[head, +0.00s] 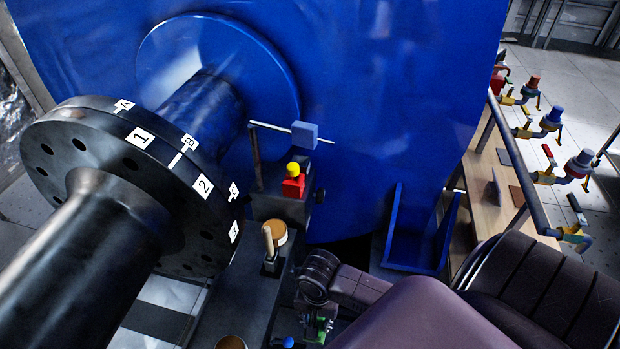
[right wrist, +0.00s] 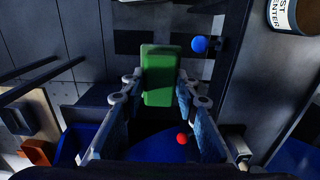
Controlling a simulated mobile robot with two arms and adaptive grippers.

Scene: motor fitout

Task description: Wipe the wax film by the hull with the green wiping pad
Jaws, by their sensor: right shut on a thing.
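In the right wrist view the green wiping pad (right wrist: 158,72) sits between the fingers of my right gripper (right wrist: 162,88), which is shut on it. In the head view my right gripper (head: 318,326) is low in the middle, right of the dark bench; only a little green shows there, and the pad is mostly hidden. The large blue hull (head: 390,110) fills the back of the head view. I cannot make out the wax film in either view. My left gripper is not in view.
A black flanged shaft (head: 130,180) with white labels fills the left. The dark bench (head: 235,290) bears a wooden-handled tool (head: 268,242) and a red-and-yellow piece (head: 293,182). A blue knob (right wrist: 199,44) is near the pad. Several clamps line the table (head: 485,190) at right.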

